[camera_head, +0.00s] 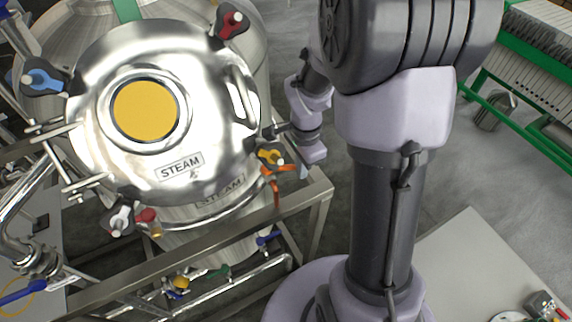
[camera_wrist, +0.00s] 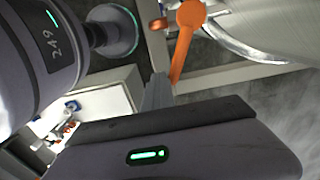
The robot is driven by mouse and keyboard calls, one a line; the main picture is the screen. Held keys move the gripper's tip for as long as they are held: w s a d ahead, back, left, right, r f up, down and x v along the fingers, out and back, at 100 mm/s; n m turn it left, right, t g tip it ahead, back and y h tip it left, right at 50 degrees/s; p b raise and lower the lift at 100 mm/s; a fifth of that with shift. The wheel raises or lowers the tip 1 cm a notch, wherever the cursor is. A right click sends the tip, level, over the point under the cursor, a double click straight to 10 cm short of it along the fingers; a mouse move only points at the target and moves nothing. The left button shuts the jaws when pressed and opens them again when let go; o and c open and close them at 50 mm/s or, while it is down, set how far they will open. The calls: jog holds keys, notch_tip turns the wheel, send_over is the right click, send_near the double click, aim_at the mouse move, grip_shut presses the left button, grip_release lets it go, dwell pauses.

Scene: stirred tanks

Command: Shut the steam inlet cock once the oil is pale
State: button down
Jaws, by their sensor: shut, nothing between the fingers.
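The steel tank's lid (camera_head: 215,130) carries a STEAM label (camera_head: 180,166). Its round sight glass (camera_head: 146,110) shows an even golden-yellow colour. An orange lever handle (camera_head: 276,184) sits at the tank's right side, below the yellow lid clamp, and I take it to be the steam inlet cock. In the wrist view the orange handle (camera_wrist: 184,45) stands just beyond my fingertips, its round end upward. My gripper (camera_wrist: 158,84) is shut and empty, close to the handle's lower end; whether it touches I cannot tell. In the head view my fingertips cannot be made out.
Clamps with red (camera_head: 231,24), blue (camera_head: 42,78) and yellow (camera_head: 269,154) knobs ring the lid. A steel frame rail (camera_head: 215,251) and pipes with a blue handle (camera_head: 267,240) lie below. A green-framed plate rack (camera_head: 525,60) stands at upper right. Grey floor lies between.

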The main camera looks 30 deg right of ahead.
jog(key=shift+w, duration=0.55)
jog(key=shift+w+a, duration=0.1)
jog(key=shift+w, duration=1)
jog(key=shift+s, duration=0.4)
jog(key=shift+r+p, duration=2.35)
jog(key=shift+r, duration=1.25)
jog(key=shift+f, duration=0.1)
